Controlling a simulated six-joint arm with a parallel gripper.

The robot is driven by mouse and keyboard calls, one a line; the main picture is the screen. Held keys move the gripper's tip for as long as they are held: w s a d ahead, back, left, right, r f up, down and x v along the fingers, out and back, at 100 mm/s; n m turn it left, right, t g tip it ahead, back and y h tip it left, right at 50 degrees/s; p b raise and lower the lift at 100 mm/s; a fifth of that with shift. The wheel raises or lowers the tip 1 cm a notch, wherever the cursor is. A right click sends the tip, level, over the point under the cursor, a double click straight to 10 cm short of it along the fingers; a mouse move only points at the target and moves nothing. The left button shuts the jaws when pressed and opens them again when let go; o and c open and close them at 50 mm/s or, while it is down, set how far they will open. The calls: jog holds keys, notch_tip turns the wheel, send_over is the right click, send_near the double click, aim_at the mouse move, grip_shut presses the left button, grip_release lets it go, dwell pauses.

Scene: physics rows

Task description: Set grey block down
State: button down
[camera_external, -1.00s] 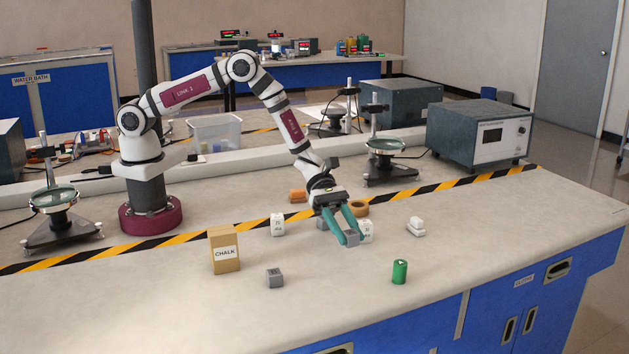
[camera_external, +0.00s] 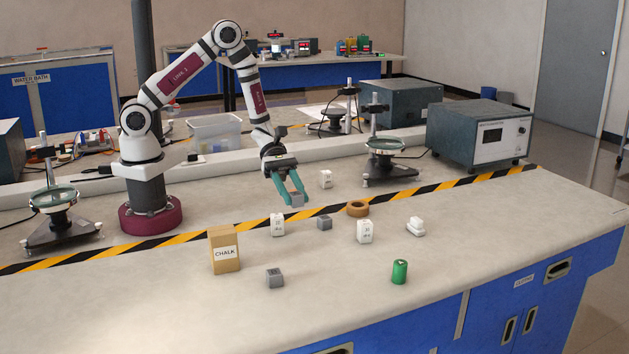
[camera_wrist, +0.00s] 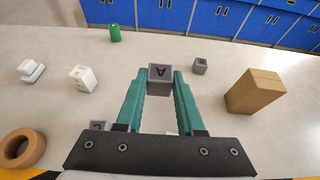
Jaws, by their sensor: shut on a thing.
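My gripper (camera_external: 288,191) is shut on a grey block (camera_external: 297,199), held between the teal fingertips over the back part of the bench. Two other grey blocks stand on the bench: one (camera_external: 324,223) between two white blocks, and one (camera_external: 275,278) in front of the chalk box.
White blocks (camera_external: 277,225) (camera_external: 364,232) (camera_external: 326,179), a tape roll (camera_external: 357,209), a white stacked piece (camera_external: 415,226), a green cylinder (camera_external: 400,271) and a chalk box (camera_external: 224,250) stand around. The front middle of the bench is clear.

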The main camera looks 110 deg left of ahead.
jog(key=s+a+r, duration=0.1)
jog(key=s+a, duration=0.4)
jog(key=s, duration=0.8)
send_over(268, 204)
notch_tip(268, 204, down, 7)
jog(key=shift+d+r, duration=0.15)
notch_tip(268, 204, down, 4)
jog(key=c, duration=0.5)
grip_release()
